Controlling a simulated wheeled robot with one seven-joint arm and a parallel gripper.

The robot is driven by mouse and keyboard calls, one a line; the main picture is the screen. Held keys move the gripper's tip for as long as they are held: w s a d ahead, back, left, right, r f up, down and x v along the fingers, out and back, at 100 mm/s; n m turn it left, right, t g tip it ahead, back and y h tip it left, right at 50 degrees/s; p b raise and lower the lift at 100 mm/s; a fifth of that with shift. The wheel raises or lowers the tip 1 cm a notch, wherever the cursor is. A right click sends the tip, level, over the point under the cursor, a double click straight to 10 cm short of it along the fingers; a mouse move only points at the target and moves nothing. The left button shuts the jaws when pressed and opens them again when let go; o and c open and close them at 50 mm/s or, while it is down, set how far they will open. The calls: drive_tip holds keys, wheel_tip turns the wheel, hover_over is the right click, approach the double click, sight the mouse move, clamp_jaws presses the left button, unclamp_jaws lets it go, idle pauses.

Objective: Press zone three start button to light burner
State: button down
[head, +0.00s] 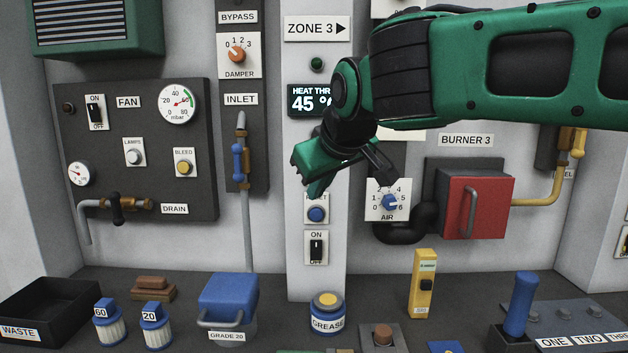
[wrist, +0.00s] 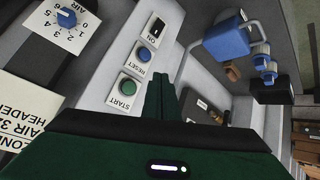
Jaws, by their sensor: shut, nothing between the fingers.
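The green START button (wrist: 127,88) sits on a white plate in the wrist view. The black ON/OFF switch (head: 316,247) is below RESET. The red burner 3 box (head: 474,208) is to the right.
The ZONE 3 sign (head: 317,29), green lamp (head: 317,64) and partly covered heat display (head: 308,100) are above on the pillar. The AIR dial (head: 388,202) is at right. A grease tin (head: 326,313) and blue bin (head: 228,300) stand below.

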idle(0.3)
drive_tip(key=w, duration=0.8)
drive_tip(key=shift+w+d, duration=0.2)
drive_tip(key=shift+w, duration=0.2)
drive_tip(key=shift+w, duration=0.15)
idle(1.8)
drive_tip(key=shift+w, duration=0.2)
drive_tip(key=shift+w, duration=0.45)
idle(0.7)
drive_tip(key=shift+s, duration=0.9)
